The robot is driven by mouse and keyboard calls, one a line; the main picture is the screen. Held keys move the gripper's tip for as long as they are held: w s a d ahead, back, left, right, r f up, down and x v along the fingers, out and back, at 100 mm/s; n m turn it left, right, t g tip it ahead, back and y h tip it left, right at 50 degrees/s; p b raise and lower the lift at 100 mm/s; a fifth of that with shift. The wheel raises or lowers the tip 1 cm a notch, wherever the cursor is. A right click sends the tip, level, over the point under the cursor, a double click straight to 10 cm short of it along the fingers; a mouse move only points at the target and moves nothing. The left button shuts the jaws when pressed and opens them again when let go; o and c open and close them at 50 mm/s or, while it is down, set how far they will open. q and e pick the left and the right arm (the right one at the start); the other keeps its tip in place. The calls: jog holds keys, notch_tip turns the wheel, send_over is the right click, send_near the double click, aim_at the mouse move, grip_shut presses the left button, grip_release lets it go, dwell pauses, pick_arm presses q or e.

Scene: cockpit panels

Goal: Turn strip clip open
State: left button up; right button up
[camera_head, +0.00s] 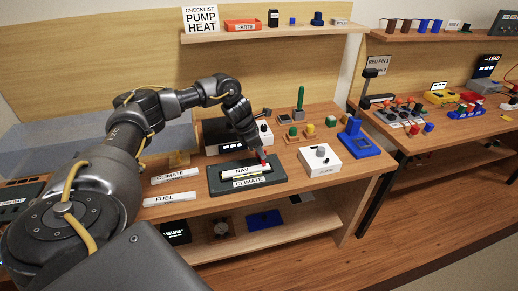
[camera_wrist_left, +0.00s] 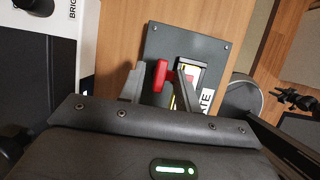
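The dark strip holder (camera_head: 215,180) lies on the wooden bench, with a pale NAV strip (camera_head: 241,172) on it and a CLIMATE label (camera_head: 249,182) at its front. Its red clip (camera_head: 264,156) stands at the right end of the strip. In the left wrist view the red clip (camera_wrist_left: 160,74) rises from the dark plate (camera_wrist_left: 165,38). My left gripper (camera_head: 260,149) is over the clip, pointing down. In the left wrist view its fingers (camera_wrist_left: 160,88) are apart, one on each side of the clip. Contact with the clip cannot be told. My right gripper is not seen.
A white box with a knob (camera_head: 320,160) stands close to the right of the holder. Loose CLIMATE (camera_head: 174,175) and FUEL (camera_head: 170,198) strips lie to the left. A blue stand (camera_head: 357,142) and small coloured controls (camera_head: 309,130) are farther right and behind.

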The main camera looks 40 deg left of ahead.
pick_arm(q)
grip_shut()
jog(key=shift+r, duration=0.1)
jog(key=shift+r+n+t+y+p, duration=0.1)
jog(key=shift+n+t+y+p, duration=0.2)
jog(key=shift+n+p, duration=0.55)
jog(key=n+y+p, duration=0.1)
jog(key=n, duration=0.1)
jog(key=n+p, duration=0.1)
jog(key=n, duration=0.1)
jog(key=shift+d+r+n+y+p, duration=0.1)
jog(key=shift+d+n+y+p, duration=0.1)
jog(key=shift+n+y+p, duration=0.2)
jog(key=n+y+p, duration=0.1)
jog(key=n+p, duration=0.3)
jog(key=n+y+p, duration=0.2)
jog(key=n+p, duration=0.2)
jog(key=shift+w+d+r, duration=0.1)
jog(key=shift+d, duration=0.05)
jog(key=n+g+p, duration=0.1)
jog(key=n+p, duration=0.1)
jog(key=n, duration=0.1)
jog(key=shift+w+y+p, duration=0.1)
jog(key=shift+y+p, duration=0.3)
jog(key=shift+f+n, duration=0.2)
jog(key=shift+n, duration=0.05)
jog(key=shift+g+p, duration=0.3)
